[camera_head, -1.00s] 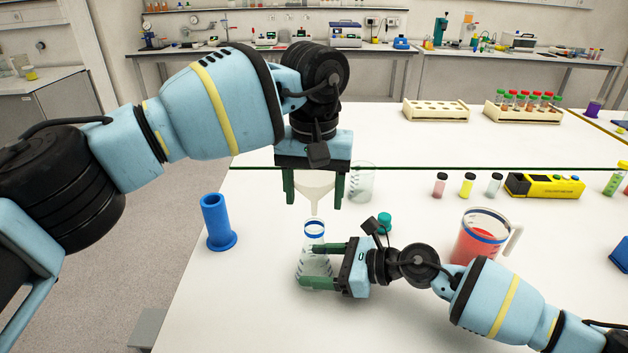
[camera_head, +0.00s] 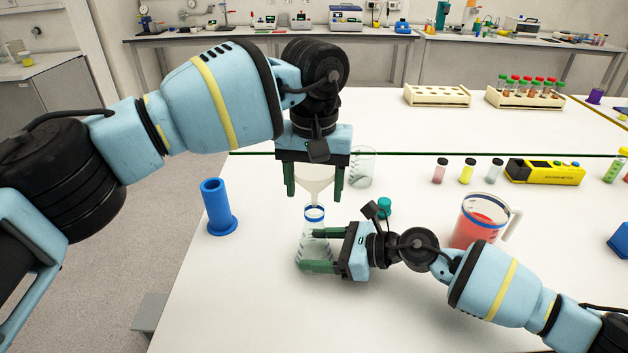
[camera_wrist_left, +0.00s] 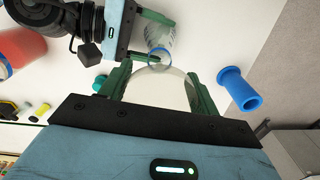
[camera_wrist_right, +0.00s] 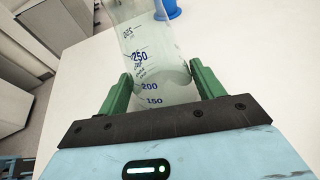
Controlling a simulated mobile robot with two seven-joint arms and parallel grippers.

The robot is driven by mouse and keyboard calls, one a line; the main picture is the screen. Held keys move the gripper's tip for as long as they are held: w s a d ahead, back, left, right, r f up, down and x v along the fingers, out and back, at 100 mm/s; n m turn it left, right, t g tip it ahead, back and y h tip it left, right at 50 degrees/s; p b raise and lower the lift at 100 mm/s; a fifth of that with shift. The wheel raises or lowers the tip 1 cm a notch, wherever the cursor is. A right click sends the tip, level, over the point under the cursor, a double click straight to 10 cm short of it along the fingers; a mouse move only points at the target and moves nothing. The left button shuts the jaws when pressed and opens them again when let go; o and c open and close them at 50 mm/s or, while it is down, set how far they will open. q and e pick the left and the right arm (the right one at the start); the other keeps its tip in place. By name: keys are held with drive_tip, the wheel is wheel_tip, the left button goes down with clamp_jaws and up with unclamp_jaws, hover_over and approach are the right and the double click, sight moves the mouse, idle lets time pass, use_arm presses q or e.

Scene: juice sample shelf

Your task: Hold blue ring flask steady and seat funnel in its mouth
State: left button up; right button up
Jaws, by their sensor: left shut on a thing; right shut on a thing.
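The white funnel (camera_head: 314,180) hangs upright between the fingers of my left gripper (camera_head: 314,191), which is shut on it. In the left wrist view the funnel's pale bowl (camera_wrist_left: 160,88) lies between the green fingers. The clear flask with the blue ring (camera_head: 314,247) stands on the table directly below. The funnel's stem tip is at the flask's mouth; I cannot tell whether it is inside. My right gripper (camera_head: 309,250) is shut on the flask's body from the right. The flask's printed graduations (camera_wrist_right: 142,58) show between the fingers in the right wrist view.
A clear beaker (camera_head: 361,169) stands just behind the funnel. A blue cylinder on a base (camera_head: 215,205) stands to the left. A teal cap (camera_head: 384,206) and a jug of red liquid (camera_head: 478,225) are to the right, near my right arm.

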sight(314, 195)
use_arm(q)
drive_tip(key=shift+f, duration=1.85)
idle(0.7)
drive_tip(key=o, duration=1)
drive_tip(key=shift+o, duration=0.2)
wheel_tip(314, 195, up, 12)
drive_tip(key=shift+r, duration=0.1)
